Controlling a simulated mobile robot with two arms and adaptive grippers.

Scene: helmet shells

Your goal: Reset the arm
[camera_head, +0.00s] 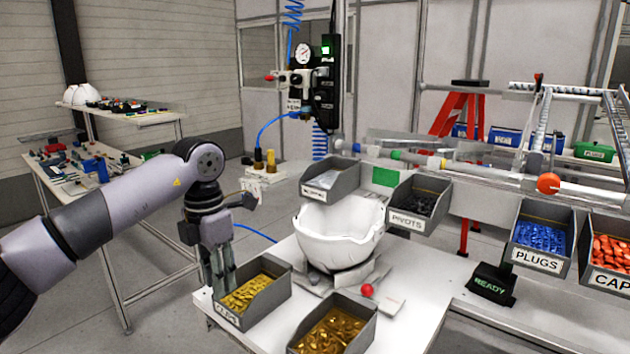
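My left arm (105,215) reaches in from the left and bends down at the wrist. My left gripper (222,285) points down at the left edge of a grey bin (262,308) of yellow parts at the front of the work table. Its fingertips overlap the bin's left side, and I cannot tell whether they are inside it or behind it. The fingers look close together, but their gap and any small part between them are unclear. My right gripper is out of view.
A white helmet shell (340,235) sits on a fixture mid-table. Bins of gold parts (368,335), pivots (408,221), blue plugs (538,262) and red caps (607,270) surround it. A red-knobbed lever (367,290) stands at the front. A side table (110,160) stands behind my arm.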

